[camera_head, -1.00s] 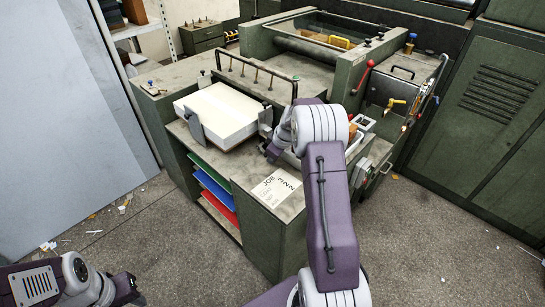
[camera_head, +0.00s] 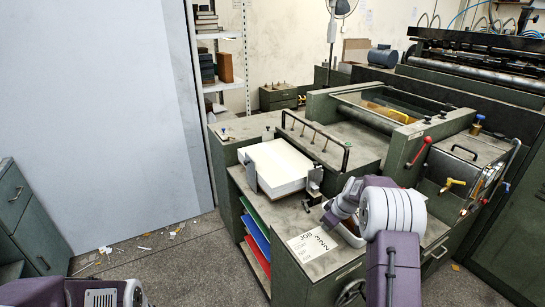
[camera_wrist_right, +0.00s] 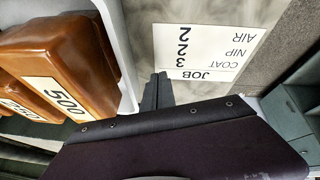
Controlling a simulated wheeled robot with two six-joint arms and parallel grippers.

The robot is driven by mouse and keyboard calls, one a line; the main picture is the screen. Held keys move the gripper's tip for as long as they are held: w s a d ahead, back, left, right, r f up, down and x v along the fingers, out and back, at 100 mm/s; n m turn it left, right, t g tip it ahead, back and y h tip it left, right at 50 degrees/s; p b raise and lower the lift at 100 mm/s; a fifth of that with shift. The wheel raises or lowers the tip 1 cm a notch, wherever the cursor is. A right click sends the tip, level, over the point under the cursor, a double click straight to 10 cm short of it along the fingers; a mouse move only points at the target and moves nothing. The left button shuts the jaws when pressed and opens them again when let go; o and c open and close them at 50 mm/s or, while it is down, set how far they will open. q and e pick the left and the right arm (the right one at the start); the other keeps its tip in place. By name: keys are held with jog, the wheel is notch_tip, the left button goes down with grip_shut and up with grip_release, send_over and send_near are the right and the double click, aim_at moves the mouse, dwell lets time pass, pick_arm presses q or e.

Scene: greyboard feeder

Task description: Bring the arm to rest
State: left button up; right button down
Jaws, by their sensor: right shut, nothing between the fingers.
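My right arm (camera_head: 395,265) reaches up from the bottom edge in the head view and bends left over the front of the feeder bench. Its gripper (camera_head: 328,222) hangs just above the bench top, beside the job card (camera_head: 318,243), partly hidden by the wrist. In the right wrist view the dark fingers (camera_wrist_right: 157,92) are together with nothing between them. Their tips lie near the edge of the job card (camera_wrist_right: 205,52). Only a part of my left arm (camera_head: 75,293) shows at the bottom left, and its gripper is out of frame.
A white sheet stack (camera_head: 277,166) stands left of the right gripper. Brown blocks, one labelled 500 (camera_wrist_right: 62,75), lie close by in a pale tray (camera_wrist_right: 113,35). A red-knobbed lever (camera_head: 420,150) stands at the right. Open floor (camera_head: 180,260) lies at the left.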

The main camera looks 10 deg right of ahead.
jog(key=a+r+n+p, duration=0.2)
jog(key=a+r+p, duration=0.3)
jog(key=a+r, duration=0.5)
jog(key=s+a+r+p, duration=0.45)
jog(key=s+r, duration=0.25)
jog(key=s, duration=0.3)
jog(key=s+f+m+g, duration=0.1)
jog(key=s+f+m, duration=0.2)
jog(key=s, duration=0.6)
jog(key=s+f+m+g, duration=0.2)
jog(key=s+m, duration=0.3)
jog(key=s, duration=0.3)
jog(key=shift+s+a+f+g, duration=0.3)
jog(key=shift+s+a+f, duration=0.1)
jog(key=shift+f, duration=0.15)
jog(key=shift+w, duration=0.1)
